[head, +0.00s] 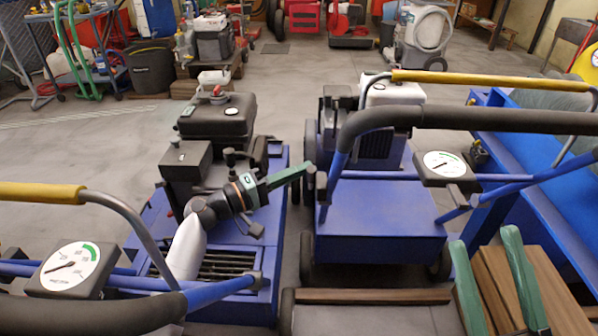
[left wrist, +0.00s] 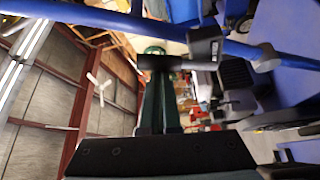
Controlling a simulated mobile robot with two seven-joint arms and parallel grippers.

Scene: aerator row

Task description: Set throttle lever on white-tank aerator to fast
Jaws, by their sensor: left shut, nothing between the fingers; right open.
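The white-tank aerator stands right of centre; its white tank (head: 395,93) sits on top behind the black handlebar (head: 440,118). A round dial (head: 443,164) in a black housing is on its blue handle frame, with a small grey block (head: 456,195) just below. I cannot tell which part is the throttle lever. My left gripper (head: 310,168) is shut and empty, left of the white-tank aerator, its green fingers pointing right. In the left wrist view its fingers (left wrist: 158,105) are together, with a dark bar (left wrist: 176,63) near the tips. My right gripper (head: 484,238) is open and empty at lower right.
A black-tank aerator (head: 217,117) stands at left, beneath my left arm, with a similar dial (head: 70,268) and yellow bar (head: 40,195). A blue machine (head: 540,190) stands at far right. Open floor lies behind the aerators.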

